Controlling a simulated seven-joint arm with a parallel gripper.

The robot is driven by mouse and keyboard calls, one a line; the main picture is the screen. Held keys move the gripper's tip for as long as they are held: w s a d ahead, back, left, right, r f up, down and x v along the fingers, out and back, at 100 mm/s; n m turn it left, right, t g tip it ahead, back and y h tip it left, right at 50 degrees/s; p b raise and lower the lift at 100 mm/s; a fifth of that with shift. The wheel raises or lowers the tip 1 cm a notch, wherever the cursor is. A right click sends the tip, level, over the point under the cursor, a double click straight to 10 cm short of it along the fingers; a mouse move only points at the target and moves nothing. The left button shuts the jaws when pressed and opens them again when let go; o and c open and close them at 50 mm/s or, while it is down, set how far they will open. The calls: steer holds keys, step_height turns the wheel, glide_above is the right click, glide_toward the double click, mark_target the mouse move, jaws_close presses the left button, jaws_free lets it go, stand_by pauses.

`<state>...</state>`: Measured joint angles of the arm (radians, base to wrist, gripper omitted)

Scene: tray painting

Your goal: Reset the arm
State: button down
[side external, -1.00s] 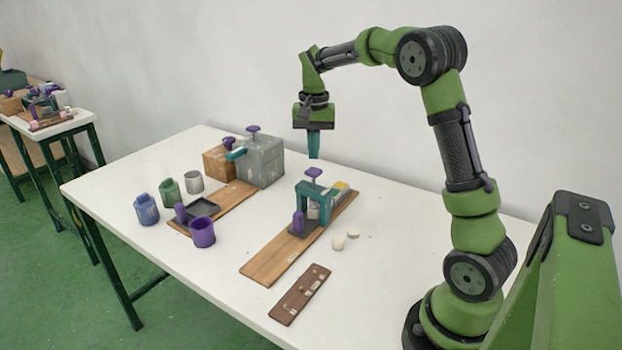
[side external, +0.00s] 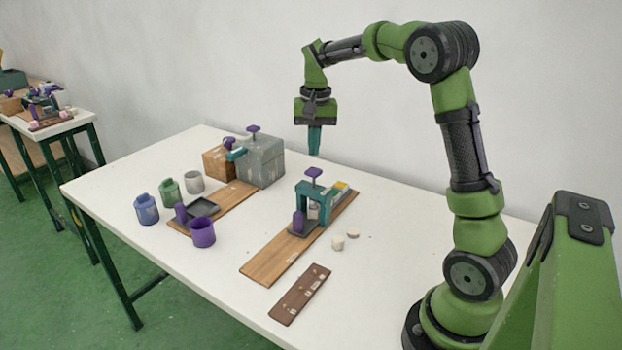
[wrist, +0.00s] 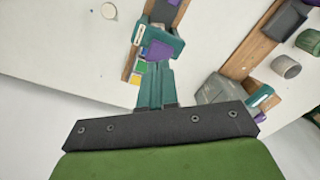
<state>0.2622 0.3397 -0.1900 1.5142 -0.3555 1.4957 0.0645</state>
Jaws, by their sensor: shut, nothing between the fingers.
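My gripper (side external: 314,150) hangs pointing down in the side external view, above the back part of the table. Its teal fingers are together with nothing between them. In the wrist view the shut fingers (wrist: 156,70) reach toward the teal frame of the press (wrist: 172,42). In the side external view that teal press (side external: 313,203), with a purple knob on top, stands on a wooden board (side external: 268,262) below and to the front of my gripper. My gripper is apart from everything on the table.
A grey box (side external: 262,160) and a brown box (side external: 218,163) stand at the back left. A purple cup (side external: 203,232), a blue jar (side external: 146,209), a green jar (side external: 170,192) and a grey cup (side external: 194,181) stand left. A dark brown strip (side external: 299,295) lies in front. The right of the table (side external: 400,240) is mostly clear.

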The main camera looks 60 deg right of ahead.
steer(key=s+a+r+n+t+y, duration=0.2)
steer(key=s+a+n+t, duration=0.4)
steer(key=s+a, duration=1.1)
steer(key=a+r+n, duration=0.1)
steer(key=a, duration=0.2)
steer(key=shift+a+r+t, duration=0.2)
steer(key=shift+a+t, duration=0.1)
steer(key=shift+t, duration=0.1)
